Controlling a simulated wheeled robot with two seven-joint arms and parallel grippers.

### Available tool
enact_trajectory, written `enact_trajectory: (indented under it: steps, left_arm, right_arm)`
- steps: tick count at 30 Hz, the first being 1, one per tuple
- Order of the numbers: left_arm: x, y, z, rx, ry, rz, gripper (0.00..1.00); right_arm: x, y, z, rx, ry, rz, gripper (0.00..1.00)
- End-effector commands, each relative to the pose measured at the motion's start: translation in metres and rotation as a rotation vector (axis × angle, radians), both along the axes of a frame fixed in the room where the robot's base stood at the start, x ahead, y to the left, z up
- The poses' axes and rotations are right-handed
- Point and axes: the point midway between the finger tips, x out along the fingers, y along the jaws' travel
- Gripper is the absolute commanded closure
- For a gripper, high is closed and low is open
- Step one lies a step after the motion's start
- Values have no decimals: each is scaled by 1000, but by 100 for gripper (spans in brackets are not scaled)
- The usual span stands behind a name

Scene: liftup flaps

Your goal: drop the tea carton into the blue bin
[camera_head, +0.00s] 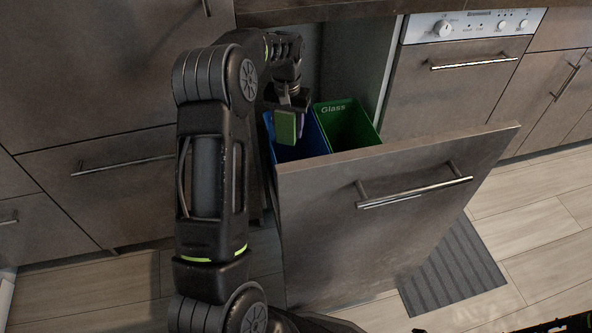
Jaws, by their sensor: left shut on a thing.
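The tea carton (286,128) is a small green box with a purple edge. My left gripper (286,106) is shut on it from above. The carton hangs over the opening of the blue bin (313,138), near its left side; I cannot tell how far above or inside the rim its lower end is. The blue bin stands in the pulled-out drawer, partly hidden by the gripper, the carton and the drawer front. My right gripper does not show clearly; only dark parts appear at the bottom right edge.
A green bin (347,127) marked "Glass" stands right of the blue bin. The tall drawer front (385,215) with its bar handle (415,193) rises before both bins. A dishwasher (455,75) is at right. A grey striped mat (455,265) lies on the floor.

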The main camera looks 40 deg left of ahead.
Motion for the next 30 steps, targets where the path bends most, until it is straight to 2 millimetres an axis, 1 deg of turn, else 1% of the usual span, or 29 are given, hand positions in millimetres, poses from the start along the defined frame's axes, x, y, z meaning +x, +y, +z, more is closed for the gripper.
enact_trajectory:
  steps: [1, 3, 9, 13, 21, 22, 30]
  left_arm:
    - [0, -1, -13, -2, 1, -1, 91]
    - [0, -1, -22, -2, 2, -2, 91]
    - [0, -2, -41, -2, 3, -3, 91]
    - [-1, -2, -45, -3, 4, -3, 91]
    - [-1, -3, -45, -3, 5, -4, 91]
    - [-1, -3, -45, -3, 5, -4, 52]
    - [-1, -3, -45, -3, 5, -4, 30]
  right_arm:
    - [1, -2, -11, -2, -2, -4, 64]
    - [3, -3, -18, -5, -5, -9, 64]
    - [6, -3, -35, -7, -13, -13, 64]
    - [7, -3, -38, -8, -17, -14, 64]
    - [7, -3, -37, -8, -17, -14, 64]
    - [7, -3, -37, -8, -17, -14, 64]
    - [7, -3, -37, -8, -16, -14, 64]
